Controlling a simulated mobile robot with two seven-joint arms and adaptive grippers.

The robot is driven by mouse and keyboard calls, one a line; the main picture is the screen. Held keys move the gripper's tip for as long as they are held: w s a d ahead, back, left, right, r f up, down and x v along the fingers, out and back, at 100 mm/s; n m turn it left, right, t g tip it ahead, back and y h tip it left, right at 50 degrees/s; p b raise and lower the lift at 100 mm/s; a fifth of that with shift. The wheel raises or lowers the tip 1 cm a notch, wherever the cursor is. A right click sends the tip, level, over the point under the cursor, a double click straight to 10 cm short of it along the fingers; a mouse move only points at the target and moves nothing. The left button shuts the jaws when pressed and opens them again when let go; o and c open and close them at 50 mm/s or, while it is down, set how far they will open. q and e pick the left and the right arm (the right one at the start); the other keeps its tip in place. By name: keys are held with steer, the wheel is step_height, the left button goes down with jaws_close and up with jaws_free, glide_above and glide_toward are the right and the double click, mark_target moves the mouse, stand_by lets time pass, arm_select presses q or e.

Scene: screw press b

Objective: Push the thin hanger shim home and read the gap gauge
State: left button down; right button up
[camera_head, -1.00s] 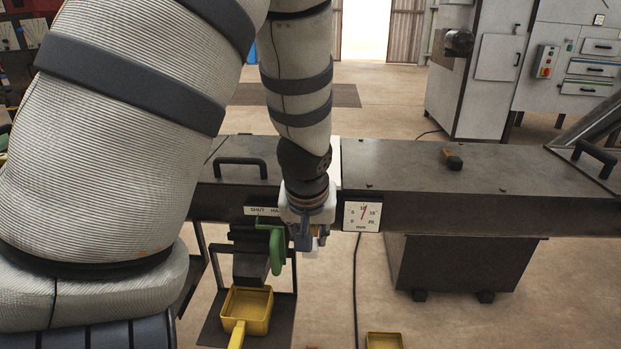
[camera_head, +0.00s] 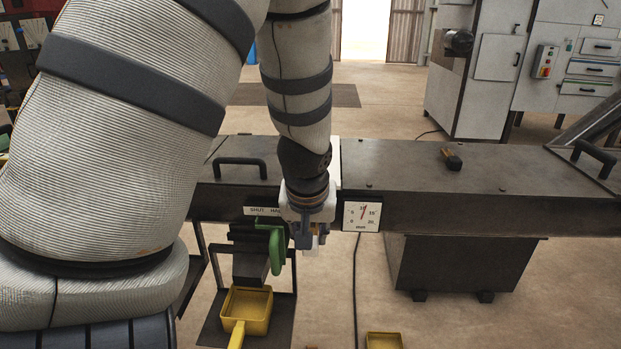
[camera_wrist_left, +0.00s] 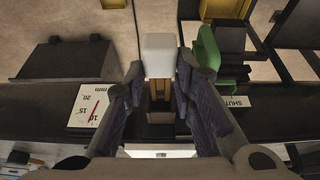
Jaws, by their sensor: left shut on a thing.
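My left gripper (camera_head: 308,238) hangs in front of the beam, between a green handle and the dial. In the left wrist view, the fingers (camera_wrist_left: 158,76) are closed around a white block (camera_wrist_left: 159,52), which I take to be the shim's grip. A narrow brown strip (camera_wrist_left: 160,88) lies behind it over a dark slot; how deep the shim sits is hidden. The gap gauge (camera_head: 362,216) is a white dial marked in mm; it also shows in the left wrist view (camera_wrist_left: 88,108). Its red needle points near 10. My right gripper is in neither view.
The green handle (camera_head: 276,250) sits close left of my gripper, beside a "SHUT" label (camera_head: 258,211). A yellow scoop-like tray (camera_head: 246,308) is below.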

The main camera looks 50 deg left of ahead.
mark_target(312, 227)
arm_select(q)
steer(key=shift+w+a, duration=0.85)
steer(key=shift+a, duration=0.1)
stand_by(0.4)
steer(key=shift+w+a, duration=0.15)
stand_by(0.4)
steer(key=shift+w+a, duration=0.65)
steer(key=shift+a, duration=0.1)
steer(key=c, duration=1.2)
jaws_free()
steer(key=shift+c, duration=0.2)
